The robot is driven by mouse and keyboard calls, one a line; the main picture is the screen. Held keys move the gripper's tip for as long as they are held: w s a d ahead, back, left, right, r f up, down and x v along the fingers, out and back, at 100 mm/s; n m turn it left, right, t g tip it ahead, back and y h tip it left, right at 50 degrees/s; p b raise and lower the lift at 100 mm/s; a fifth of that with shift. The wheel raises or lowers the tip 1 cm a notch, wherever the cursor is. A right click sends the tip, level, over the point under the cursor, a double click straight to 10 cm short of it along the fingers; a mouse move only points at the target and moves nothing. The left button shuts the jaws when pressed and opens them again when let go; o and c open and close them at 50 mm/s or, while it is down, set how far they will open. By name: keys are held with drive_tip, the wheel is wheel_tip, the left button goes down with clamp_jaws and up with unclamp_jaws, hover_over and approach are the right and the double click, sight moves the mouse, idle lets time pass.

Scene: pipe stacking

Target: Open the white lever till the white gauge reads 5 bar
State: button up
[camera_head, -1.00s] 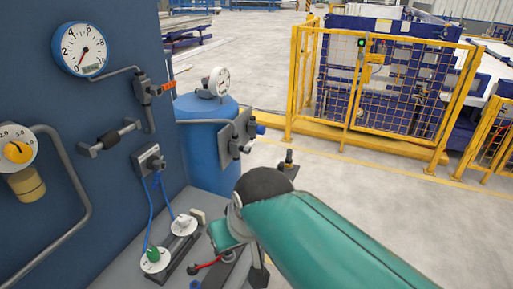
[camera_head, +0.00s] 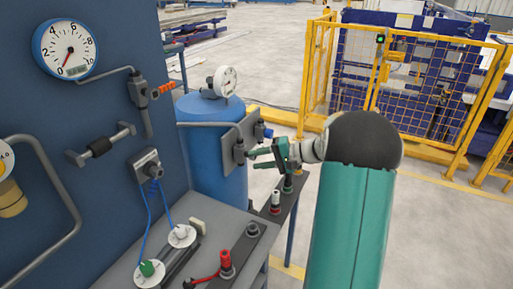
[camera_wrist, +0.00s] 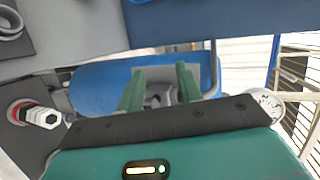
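The white gauge (camera_head: 225,81) stands on top of the blue tank (camera_head: 212,115). Its dial is turned away and its needle cannot be read. It also shows in the wrist view (camera_wrist: 267,103), cut by my gripper body. My gripper (camera_head: 254,159) is beside the grey valve plate (camera_head: 231,152) at the tank's right side, fingers pointing left at it. In the wrist view my gripper (camera_wrist: 158,88) has its two green fingers apart, with grey valve parts showing beyond and between them. I cannot clearly make out a white lever; the fingers partly hide the valve.
A blue-rimmed gauge (camera_head: 65,49) and an orange-handled valve (camera_head: 164,89) are on the blue wall panel. A yellow fence (camera_head: 318,65) stands behind.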

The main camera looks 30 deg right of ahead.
drive_tip(key=d+f+m+t+h, duration=0.1)
drive_tip(key=d+f+m+t, duration=0.15)
drive_tip(key=d, duration=0.45)
drive_tip(key=d+f+m+t+h, duration=0.1)
drive_tip(key=d+f+t, duration=0.2)
drive_tip(key=d, duration=0.5)
drive_tip(key=x, duration=1.3)
drive_tip(key=shift+a+r, duration=0.35)
drive_tip(key=shift+a, duration=0.15)
clamp_jaws()
